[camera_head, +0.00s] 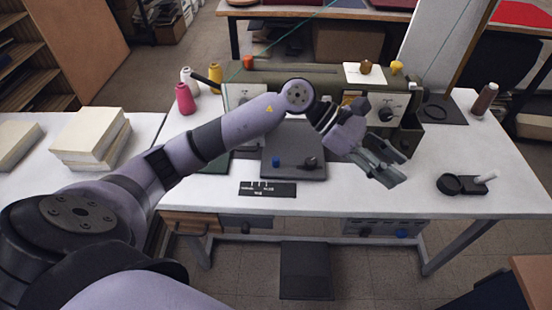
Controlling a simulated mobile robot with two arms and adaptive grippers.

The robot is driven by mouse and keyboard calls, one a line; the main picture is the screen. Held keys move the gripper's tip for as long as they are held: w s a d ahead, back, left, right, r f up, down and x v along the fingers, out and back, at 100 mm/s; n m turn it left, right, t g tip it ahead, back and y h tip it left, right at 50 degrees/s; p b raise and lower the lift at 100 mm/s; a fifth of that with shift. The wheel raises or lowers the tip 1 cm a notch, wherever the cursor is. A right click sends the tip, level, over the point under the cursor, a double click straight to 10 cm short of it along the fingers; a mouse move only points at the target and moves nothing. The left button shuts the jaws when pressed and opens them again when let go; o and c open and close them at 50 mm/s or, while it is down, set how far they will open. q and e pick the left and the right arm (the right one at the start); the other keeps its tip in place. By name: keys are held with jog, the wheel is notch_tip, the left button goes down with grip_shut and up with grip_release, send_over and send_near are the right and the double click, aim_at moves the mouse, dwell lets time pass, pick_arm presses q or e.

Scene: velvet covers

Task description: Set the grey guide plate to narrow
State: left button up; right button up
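A dark grey plate (294,160), which looks like the guide plate, lies on the white table in front of the machine. A blue knob (276,161) and a black knob (310,163) sit on its front part. A black label strip (267,188) with white marks lies in front of it; its words are too small to read. My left gripper (398,170) is to the right of the plate, above the table, apart from the plate and tilted down to the right. Its fingers look parted with nothing between them. My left arm hides part of the machine and the plate's back edge.
The olive machine (320,83) stands behind, with a white dial panel (386,110) at its right. Thread cones (185,99) stand at the left. A black magnifier-like item (462,184) lies at the right. Stacked pale blocks (90,137) are at the far left.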

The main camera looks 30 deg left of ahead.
pick_arm(q)
jog(key=w+a+f+m+y, duration=0.1)
jog(key=a+f+y, duration=0.15)
jog(key=a, duration=0.35)
jog(key=w+a+f+m+y, duration=0.1)
jog(key=a+y, duration=0.3)
jog(key=a, duration=0.2)
notch_tip(320, 180, up, 2)
jog(key=g+y, duration=0.2)
jog(key=y, duration=0.5)
send_over(276, 158)
jog(key=shift+m, duration=0.3)
notch_tip(276, 158, down, 17)
jog(key=shift+s+p, duration=0.1)
jog(key=shift+p, duration=1.05)
grip_shut()
